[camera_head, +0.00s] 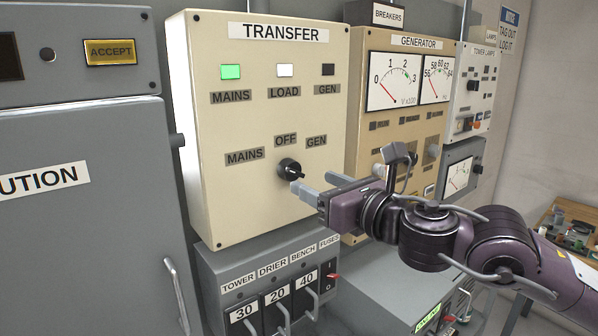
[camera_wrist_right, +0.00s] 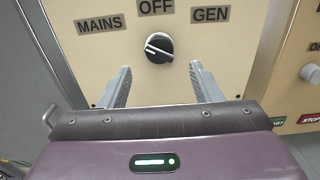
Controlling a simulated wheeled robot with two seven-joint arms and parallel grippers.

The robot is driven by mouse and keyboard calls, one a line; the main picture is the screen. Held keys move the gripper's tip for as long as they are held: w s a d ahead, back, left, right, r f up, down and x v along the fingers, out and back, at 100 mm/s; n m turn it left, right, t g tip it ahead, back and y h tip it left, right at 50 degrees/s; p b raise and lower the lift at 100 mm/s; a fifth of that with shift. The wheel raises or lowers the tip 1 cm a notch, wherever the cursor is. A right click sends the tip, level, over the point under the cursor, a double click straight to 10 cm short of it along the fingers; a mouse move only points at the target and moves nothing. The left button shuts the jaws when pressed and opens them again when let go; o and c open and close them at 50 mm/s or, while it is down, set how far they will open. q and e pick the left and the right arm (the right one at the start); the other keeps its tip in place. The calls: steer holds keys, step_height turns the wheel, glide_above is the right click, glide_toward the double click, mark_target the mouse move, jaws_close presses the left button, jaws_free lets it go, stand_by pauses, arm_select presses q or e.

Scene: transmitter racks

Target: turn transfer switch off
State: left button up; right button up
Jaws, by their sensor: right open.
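The transfer switch is a round black knob (camera_head: 289,169) with a pale line on the cream TRANSFER panel (camera_head: 215,195). MAINS, OFF and GEN labels surround it. In the right wrist view the knob (camera_wrist_right: 159,47) shows its line slanting, with the upper end at the left, towards MAINS. On the panel the MAINS lamp (camera_head: 230,72) is green, the LOAD lamp (camera_head: 285,70) white, the GEN lamp (camera_head: 328,69) dark. My right gripper (camera_head: 318,184) is open and empty in front of the knob. Its fingertips (camera_wrist_right: 160,74) are spread either side, just below it, apart from it. My left gripper is out of view.
Fuse switches (camera_head: 272,300) with handles project below the panel. A grey cabinet (camera_head: 85,210) with a handle stands at the left. The GENERATOR panel (camera_head: 385,118) with gauges is at the right, behind my right arm.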

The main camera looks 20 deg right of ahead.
mark_target(297, 175)
steer(key=p+x, duration=0.2)
steer(key=x, duration=0.3)
steer(key=shift+r, duration=0.15)
steer(key=shift+w+a, duration=0.25)
steer(key=shift+w, duration=0.3)
steer(key=shift+f, duration=0.2)
steer(key=c, duration=1)
